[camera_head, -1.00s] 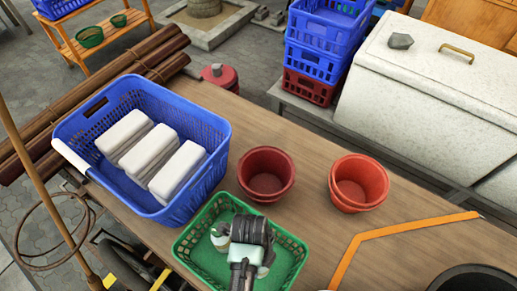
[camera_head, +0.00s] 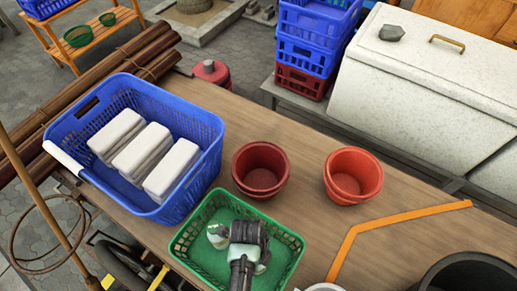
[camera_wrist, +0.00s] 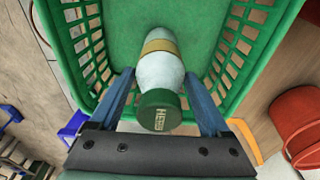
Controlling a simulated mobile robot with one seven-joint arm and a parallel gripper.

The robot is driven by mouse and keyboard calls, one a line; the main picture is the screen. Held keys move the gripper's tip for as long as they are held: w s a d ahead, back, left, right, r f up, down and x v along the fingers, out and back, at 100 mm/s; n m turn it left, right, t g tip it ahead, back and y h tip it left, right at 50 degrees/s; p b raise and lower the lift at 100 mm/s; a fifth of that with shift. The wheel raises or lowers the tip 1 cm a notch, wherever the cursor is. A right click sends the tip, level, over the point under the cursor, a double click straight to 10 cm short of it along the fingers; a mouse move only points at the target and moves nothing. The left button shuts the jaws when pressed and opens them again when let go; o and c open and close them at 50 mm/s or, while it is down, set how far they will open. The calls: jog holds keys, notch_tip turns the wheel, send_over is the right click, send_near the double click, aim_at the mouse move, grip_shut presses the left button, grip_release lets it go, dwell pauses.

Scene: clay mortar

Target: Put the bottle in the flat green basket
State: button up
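The bottle (camera_wrist: 158,76) is pale with a yellow band and a dark green cap lettered HERB. In the wrist view it sits between the two blue fingers of my gripper (camera_wrist: 159,85), whose tips appear to press on its sides. The flat green basket (camera_head: 290,240) is on the wooden table in the head view. My gripper (camera_head: 240,238) is over its inside, pointing down. The basket's green floor and slotted walls (camera_wrist: 75,60) surround the bottle in the wrist view. I cannot tell whether the bottle's base touches the basket floor.
A blue basket (camera_head: 205,130) with several white blocks stands left behind the green one. A dark red pot (camera_head: 261,178) and an orange-red pot (camera_head: 352,185) stand behind and right. An orange angled strip (camera_head: 400,222) lies on the table, and a black bowl (camera_head: 470,272) is at front right.

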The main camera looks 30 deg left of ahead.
jog(key=shift+o, duration=1.1)
jog(key=shift+r, duration=0.1)
